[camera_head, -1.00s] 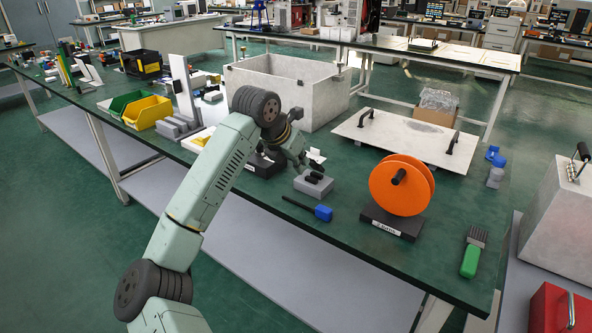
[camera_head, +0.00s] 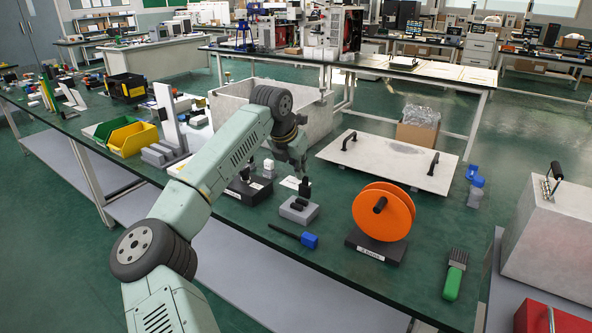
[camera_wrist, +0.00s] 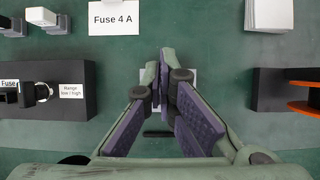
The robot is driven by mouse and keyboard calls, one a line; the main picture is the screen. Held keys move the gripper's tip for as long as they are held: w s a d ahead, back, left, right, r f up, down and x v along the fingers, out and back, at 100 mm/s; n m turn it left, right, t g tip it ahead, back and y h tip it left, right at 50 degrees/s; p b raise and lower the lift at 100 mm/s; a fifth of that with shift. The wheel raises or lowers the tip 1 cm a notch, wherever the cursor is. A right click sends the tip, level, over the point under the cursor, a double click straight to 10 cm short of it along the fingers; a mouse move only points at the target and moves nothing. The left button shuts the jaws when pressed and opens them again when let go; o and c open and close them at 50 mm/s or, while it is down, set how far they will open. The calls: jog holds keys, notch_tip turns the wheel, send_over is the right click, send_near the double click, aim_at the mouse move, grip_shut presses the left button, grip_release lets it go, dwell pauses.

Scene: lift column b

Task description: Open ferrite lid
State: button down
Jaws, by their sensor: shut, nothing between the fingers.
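The black ferrite part appears to be the pair of short black cylinders (camera_head: 299,204) on a small grey block (camera_head: 298,212) on the green bench; I cannot make out its lid or hinge. In the head view my gripper (camera_head: 304,187) points down at the back of this block, close above it; contact cannot be told. In the wrist view my gripper's fingers (camera_wrist: 166,72) converge and are shut with nothing between them. They hide most of what lies below. A short dark bar (camera_wrist: 158,133) shows between the finger bases.
A black fuse box (camera_head: 250,189) stands left of the block, and an orange reel (camera_head: 384,211) on a black base stands right. A blue-handled tool (camera_head: 309,240) lies in front. A white panel (camera_head: 402,164) with two handles lies behind. A "Fuse 4 A" card (camera_wrist: 114,17) lies nearby.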

jog(key=shift+w+d, duration=0.2)
jog(key=shift+w, duration=0.1)
jog(key=shift+r, duration=0.1)
dwell(0.5)
